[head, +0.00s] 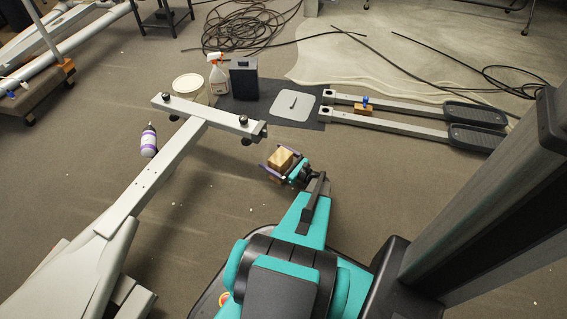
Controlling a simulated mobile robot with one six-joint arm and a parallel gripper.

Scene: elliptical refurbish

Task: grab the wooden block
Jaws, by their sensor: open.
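A light-brown wooden block (281,158) shows in the head view at the end of my teal arm, near the middle of the picture. My gripper (279,162) is open, with one purple-grey finger on each side of the block. The block appears to lie between the fingers. I cannot tell whether either finger touches it, and its underside is hidden.
A grey machine frame (170,150) with a crossbar stands just left of the gripper. Behind are a dark mat (240,108) with a spray bottle (217,75) and dark box (243,78), and pedal arms (410,122) bearing a smaller wooden piece (362,110). Cables (245,30) lie farther back.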

